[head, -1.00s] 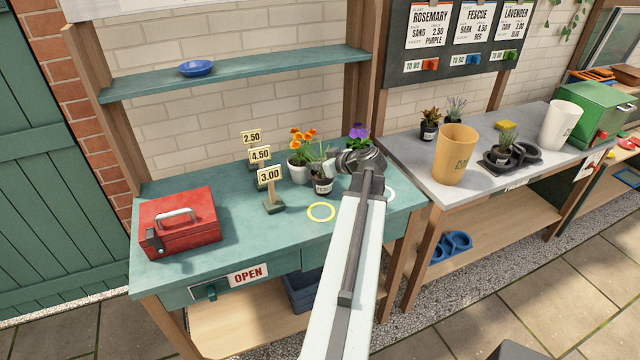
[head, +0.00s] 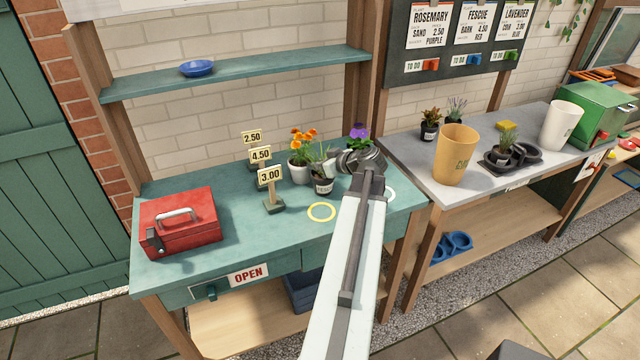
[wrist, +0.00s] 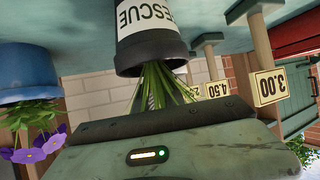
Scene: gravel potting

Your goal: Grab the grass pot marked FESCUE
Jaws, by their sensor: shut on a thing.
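The FESCUE pot (head: 322,185) is a small dark pot with a white label and green grass, upright on the teal bench. In the wrist view the pot (wrist: 150,52) appears upside down, its label partly reading "ESCUE", the first letter out of view. My gripper (head: 336,163) is at the pot's upper right side in the head view and is shut on it. The fingertips are hidden by the grass and the wrist. I cannot tell whether the pot's base touches the bench.
Price signs (head: 270,177) and a red toolbox (head: 180,225) are further left. A yellow ring (head: 321,212) lies in front; the front bench middle is clear.

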